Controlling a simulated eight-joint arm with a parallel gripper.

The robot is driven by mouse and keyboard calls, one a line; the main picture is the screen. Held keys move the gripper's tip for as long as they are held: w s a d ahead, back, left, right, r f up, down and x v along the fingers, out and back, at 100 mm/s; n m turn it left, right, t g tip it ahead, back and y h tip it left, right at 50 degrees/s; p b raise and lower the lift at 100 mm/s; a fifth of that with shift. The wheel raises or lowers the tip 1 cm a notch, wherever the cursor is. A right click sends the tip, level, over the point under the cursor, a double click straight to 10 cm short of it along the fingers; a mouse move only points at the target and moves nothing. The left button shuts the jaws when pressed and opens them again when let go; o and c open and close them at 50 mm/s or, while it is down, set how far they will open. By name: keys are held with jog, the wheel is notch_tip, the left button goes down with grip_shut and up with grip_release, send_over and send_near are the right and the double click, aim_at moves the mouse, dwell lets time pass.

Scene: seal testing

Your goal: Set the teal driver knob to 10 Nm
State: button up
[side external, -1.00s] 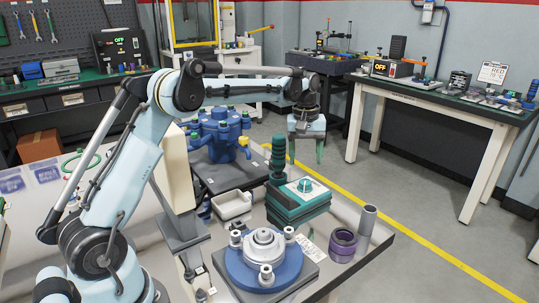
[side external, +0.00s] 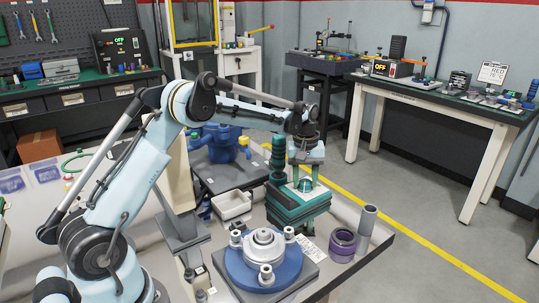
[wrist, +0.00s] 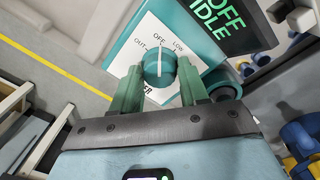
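The teal knob (wrist: 160,70) sits on a white dial plate (wrist: 133,62) marked OUT, OFF and LOW. Its white line points toward OFF. Part of the lettering below the knob is hidden by my fingers, and I see no Nm marks. My gripper (wrist: 160,66) has its green fingers on either side of the knob, with what looks like a slim gap at each side. In the side view my gripper (side external: 305,174) is low over the top of the teal unit (side external: 297,210), pointing down at the knob (side external: 305,186).
A screen (wrist: 228,22) beside the dial reads OFF IDLE. A dark green ribbed column (side external: 278,160) stands close to my gripper's left. A blue round fixture (side external: 240,272), a purple ring (side external: 343,243) and a grey cylinder (side external: 367,220) stand in front. A white tray (side external: 233,205) lies left.

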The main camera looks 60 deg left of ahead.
jog(key=c, duration=0.6)
jog(key=m, duration=0.3)
jog(key=shift+m, duration=0.3)
jog(key=shift+w+m, duration=0.1)
jog(key=shift+m, duration=1.9)
jog(key=o, duration=1.1)
jog(key=shift+c, duration=0.2)
jog(key=shift+r, duration=0.15)
